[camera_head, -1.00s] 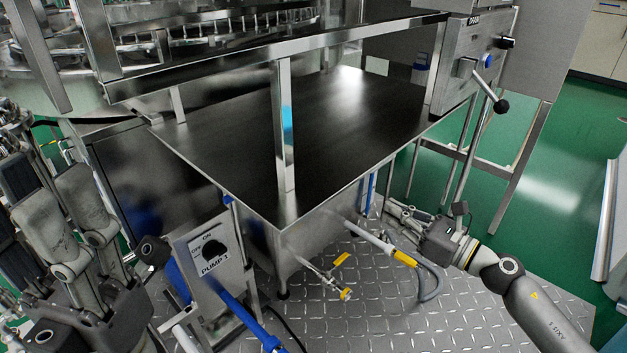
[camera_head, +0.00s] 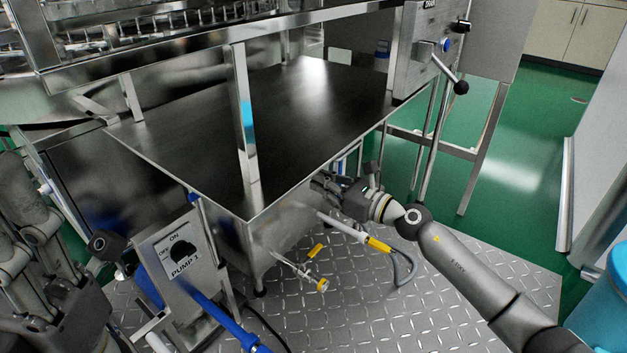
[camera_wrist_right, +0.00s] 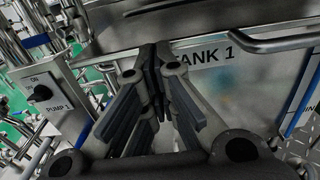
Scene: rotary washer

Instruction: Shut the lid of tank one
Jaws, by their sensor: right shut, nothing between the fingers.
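Tank one (camera_wrist_right: 235,85) is a shiny steel box; its front wall carries the label TANK 1 in the right wrist view. In the head view, the steel tank (camera_head: 285,232) stands under the front corner of a dark flat steel top. I cannot clearly tell its lid from that top. A steel bar handle (camera_wrist_right: 278,43) runs along the tank's upper front in the wrist view. My right gripper (camera_head: 322,184) is shut and empty, close to the tank's front; its fingers (camera_wrist_right: 154,55) point at the label. My left gripper is partly in view at the left edge, its jaws unclear.
The PUMP 1 switch box (camera_head: 178,250) stands left of the tank. A lever panel (camera_head: 425,45) rises at the right. Metal plate floor in front is mostly clear.

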